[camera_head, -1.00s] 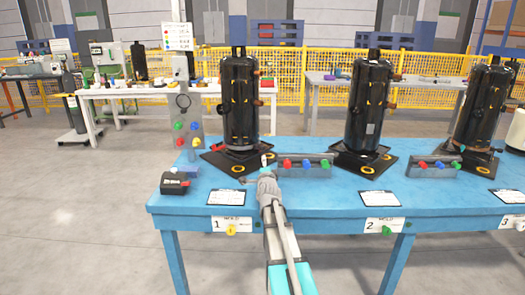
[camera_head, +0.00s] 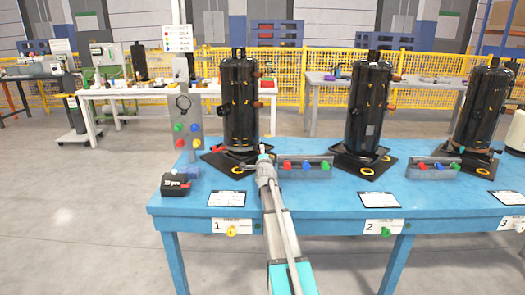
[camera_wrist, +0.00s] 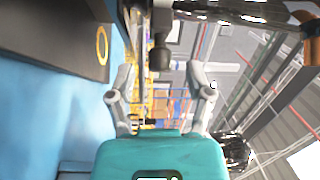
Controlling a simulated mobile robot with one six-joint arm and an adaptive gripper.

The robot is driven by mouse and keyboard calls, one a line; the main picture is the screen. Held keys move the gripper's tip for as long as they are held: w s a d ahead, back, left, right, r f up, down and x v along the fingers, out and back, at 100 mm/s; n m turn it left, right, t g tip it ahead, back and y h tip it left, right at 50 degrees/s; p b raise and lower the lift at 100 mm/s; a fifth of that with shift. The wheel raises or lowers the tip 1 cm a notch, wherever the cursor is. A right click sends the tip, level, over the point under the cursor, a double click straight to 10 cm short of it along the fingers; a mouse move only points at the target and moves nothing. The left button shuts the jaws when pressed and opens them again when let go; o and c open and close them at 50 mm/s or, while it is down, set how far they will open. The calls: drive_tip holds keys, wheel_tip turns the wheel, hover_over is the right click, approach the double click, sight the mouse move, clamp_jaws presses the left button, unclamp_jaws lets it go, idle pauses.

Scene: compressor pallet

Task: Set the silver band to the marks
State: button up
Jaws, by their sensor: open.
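My gripper (camera_head: 263,152) is in front of the lower right side of the left black compressor (camera_head: 239,105), above the blue table. In the wrist view its two grey fingers (camera_wrist: 162,92) stand apart, with nothing between them. The band and the marks cannot be made out in the head view. Small yellow marks show on the middle compressor (camera_head: 368,105). The right compressor (camera_head: 484,108) has a brownish ring low down.
A grey block with coloured knobs (camera_head: 305,166) stands right of my gripper. A black box (camera_head: 175,184) and a grey knob panel (camera_head: 188,130) are left. Black base plates carry yellow rings (camera_wrist: 102,44). The blue table's front (camera_head: 300,205) is mostly clear.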

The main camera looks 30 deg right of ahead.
drive_tip(key=shift+x, duration=1.45)
clamp_jaws()
